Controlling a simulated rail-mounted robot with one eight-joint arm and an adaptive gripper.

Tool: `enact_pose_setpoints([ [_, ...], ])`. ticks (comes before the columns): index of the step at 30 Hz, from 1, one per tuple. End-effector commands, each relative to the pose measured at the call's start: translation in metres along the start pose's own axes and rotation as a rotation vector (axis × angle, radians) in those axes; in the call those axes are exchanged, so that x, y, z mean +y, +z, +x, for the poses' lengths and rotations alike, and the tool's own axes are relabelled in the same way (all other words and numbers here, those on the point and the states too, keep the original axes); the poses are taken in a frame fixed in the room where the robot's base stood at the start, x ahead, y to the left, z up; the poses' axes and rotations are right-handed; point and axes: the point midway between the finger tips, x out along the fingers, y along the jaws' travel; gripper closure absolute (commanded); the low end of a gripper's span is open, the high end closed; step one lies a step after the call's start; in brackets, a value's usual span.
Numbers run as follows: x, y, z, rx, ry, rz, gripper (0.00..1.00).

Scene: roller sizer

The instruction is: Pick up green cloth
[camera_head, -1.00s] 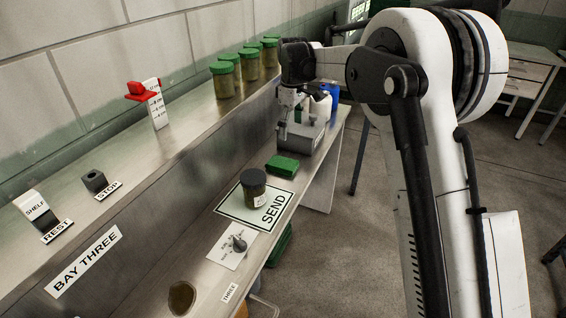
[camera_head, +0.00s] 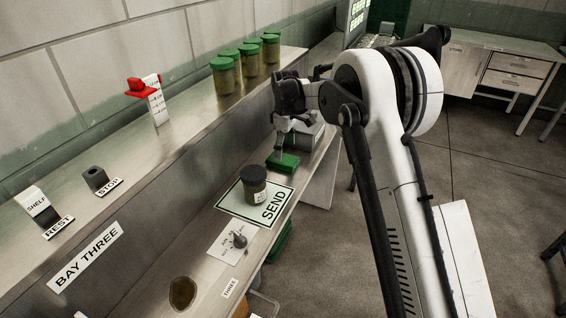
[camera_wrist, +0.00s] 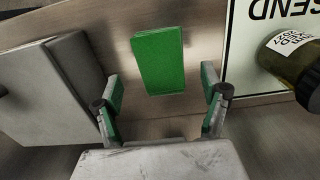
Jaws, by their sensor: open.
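The green cloth (camera_head: 283,161) lies folded on the metal bench, between the SEND mat and a grey box. In the wrist view the green cloth (camera_wrist: 159,60) is a flat rectangle on the bench. My gripper (camera_head: 290,150) is over the cloth in the head view. In the wrist view my gripper (camera_wrist: 160,88) is open and empty, with one green-padded finger to each side of the cloth's near end. The fingers are apart from the cloth; the exact height above it is hard to tell.
The SEND mat (camera_head: 236,203) holds a dark-lidded jar (camera_head: 254,184), close to my right finger's side in the wrist view. The grey box (camera_wrist: 48,90) stands close on the other side. Several green-lidded jars (camera_head: 223,77) stand on the raised shelf.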

Motion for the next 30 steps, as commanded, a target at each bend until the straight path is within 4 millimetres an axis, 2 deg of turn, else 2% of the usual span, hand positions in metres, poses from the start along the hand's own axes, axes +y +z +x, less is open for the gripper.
enact_pose_setpoints([
  [12,-0.002,-0.007,0.047,0.000,0.000,0.000,0.24],
  [20,-0.002,-0.007,0.050,0.000,0.000,0.000,0.24],
  [30,-0.002,-0.007,0.050,0.000,0.000,0.000,0.69],
])
